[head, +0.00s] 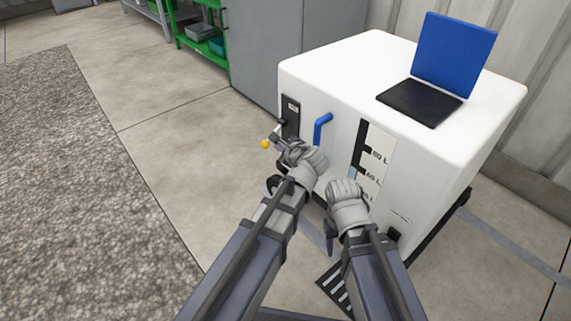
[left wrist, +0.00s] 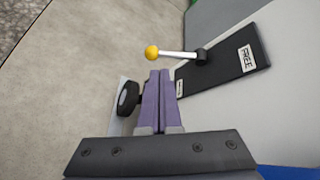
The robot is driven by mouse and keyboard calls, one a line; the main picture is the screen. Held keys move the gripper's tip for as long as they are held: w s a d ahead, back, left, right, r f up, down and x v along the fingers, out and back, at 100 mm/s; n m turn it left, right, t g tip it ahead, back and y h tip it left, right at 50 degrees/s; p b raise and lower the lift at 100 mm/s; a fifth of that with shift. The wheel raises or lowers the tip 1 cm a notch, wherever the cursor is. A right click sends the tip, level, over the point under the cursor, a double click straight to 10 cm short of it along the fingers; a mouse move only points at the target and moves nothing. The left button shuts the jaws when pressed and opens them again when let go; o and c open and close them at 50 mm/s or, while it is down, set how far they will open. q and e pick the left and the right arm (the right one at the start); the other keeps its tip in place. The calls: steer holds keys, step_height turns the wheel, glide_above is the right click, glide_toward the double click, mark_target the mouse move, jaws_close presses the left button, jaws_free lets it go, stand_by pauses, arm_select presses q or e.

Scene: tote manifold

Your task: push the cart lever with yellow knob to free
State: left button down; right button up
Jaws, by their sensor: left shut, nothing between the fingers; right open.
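The cart (head: 330,75) is a white box with a lever on a black plate (head: 290,117) on its left face. The lever's yellow knob (head: 264,144) shows just left of my left gripper (head: 280,140). In the left wrist view the yellow knob (left wrist: 152,52) tops a silver rod that runs right to a black pivot (left wrist: 201,56). The plate (left wrist: 222,68) bears a FREE label (left wrist: 247,58) at its far end from the rod's side. My left gripper's fingers (left wrist: 159,72) are shut and empty, just below the knob. My right gripper (head: 330,228) is open, low before the cart; its fingertips are partly hidden.
A blue handle (head: 322,127) stands out beside the plate. A blue and black laptop (head: 453,55) sits on the cart's top. A black wheel (left wrist: 128,98) is low on the cart. Grey cabinet (head: 255,45) stands behind. Open floor (head: 185,135) lies to the left.

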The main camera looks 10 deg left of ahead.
arm_select(q)
steer(key=f, duration=0.1)
steer(key=w+d+m+b, duration=0.1)
steer(key=f+m+t+b, duration=0.1)
steer(key=shift+w+d+f, duration=0.2)
steer(key=shift+d+f, duration=0.05)
steer(key=shift+f, duration=0.1)
arm_select(e)
steer(key=f, duration=0.2)
steer(key=d+f, duration=0.1)
steer(key=f, duration=0.1)
steer(key=shift+s+f, duration=0.1)
steer(key=shift+s, duration=0.2)
arm_select(q)
steer(key=b+x, duration=0.4)
steer(key=x, duration=0.6)
steer(key=shift+b, duration=0.3)
arm_select(e)
step_height(320, 180, down, 4)
steer(key=shift+f, duration=0.1)
arm_select(q)
steer(key=shift+r, duration=0.1)
arm_select(e)
steer(key=shift+r, duration=0.2)
arm_select(q)
steer(key=shift+s+r+m+g+p, duration=0.15)
steer(key=shift+m+g+p, duration=0.25)
steer(key=shift+p, duration=0.25)
arm_select(e)
steer(key=shift+r, duration=0.5)
